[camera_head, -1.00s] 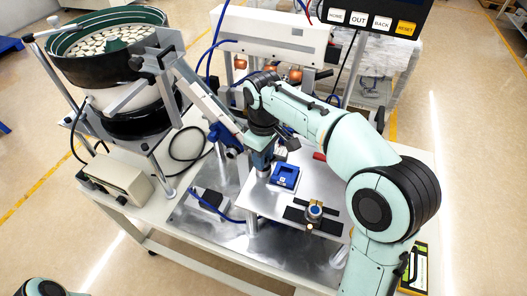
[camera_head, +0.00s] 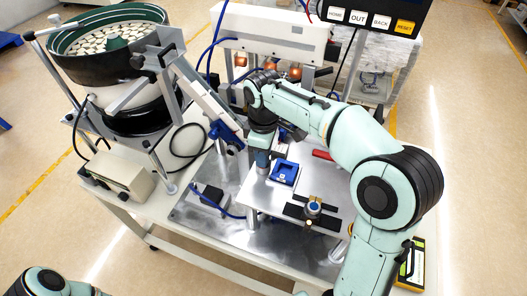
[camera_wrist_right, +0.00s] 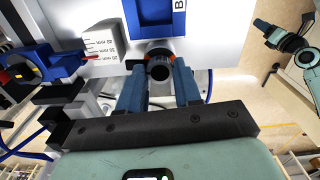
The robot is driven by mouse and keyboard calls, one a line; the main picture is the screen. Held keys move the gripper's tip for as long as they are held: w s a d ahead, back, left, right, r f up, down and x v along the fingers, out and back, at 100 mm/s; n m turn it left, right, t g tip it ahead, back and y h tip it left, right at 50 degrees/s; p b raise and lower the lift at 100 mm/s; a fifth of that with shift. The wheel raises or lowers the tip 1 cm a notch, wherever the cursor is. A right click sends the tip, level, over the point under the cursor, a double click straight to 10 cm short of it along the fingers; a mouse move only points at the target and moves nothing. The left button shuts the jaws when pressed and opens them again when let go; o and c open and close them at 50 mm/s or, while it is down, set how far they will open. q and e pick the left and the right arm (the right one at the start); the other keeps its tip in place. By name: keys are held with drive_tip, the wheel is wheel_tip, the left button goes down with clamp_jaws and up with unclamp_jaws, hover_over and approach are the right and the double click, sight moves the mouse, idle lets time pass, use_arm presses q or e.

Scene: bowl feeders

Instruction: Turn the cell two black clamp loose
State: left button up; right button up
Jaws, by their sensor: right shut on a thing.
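The black clamp (camera_wrist_right: 159,70) is a round black knob with an orange-red ring behind it, at the edge of a metal plate in the right wrist view. My right gripper (camera_wrist_right: 160,90) has its two blue fingers either side of the knob and is shut on it. In the head view the right gripper (camera_head: 262,160) points down beside the blue fixture (camera_head: 285,172), and the arm and fingers hide the clamp. The blue fixture also shows in the wrist view (camera_wrist_right: 156,32), with a letter B beside it.
A bowl feeder (camera_head: 110,75) stands at the left. A blue clamp-like part (camera_head: 222,132) sits on the feeder's rail. A button panel (camera_head: 370,18) hangs at the top right.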

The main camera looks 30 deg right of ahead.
drive_tip(key=o, duration=1)
drive_tip(key=shift+o, duration=0.2)
wheel_tip(320, 180, up, 7)
drive_tip(key=shift+r+p, duration=0.2)
drive_tip(key=shift+p, duration=0.4)
use_arm(q)
drive_tip(key=shift+w+r, duration=0.85)
drive_tip(key=shift+w, duration=0.15)
use_arm(e)
wheel_tip(320, 180, up, 6)
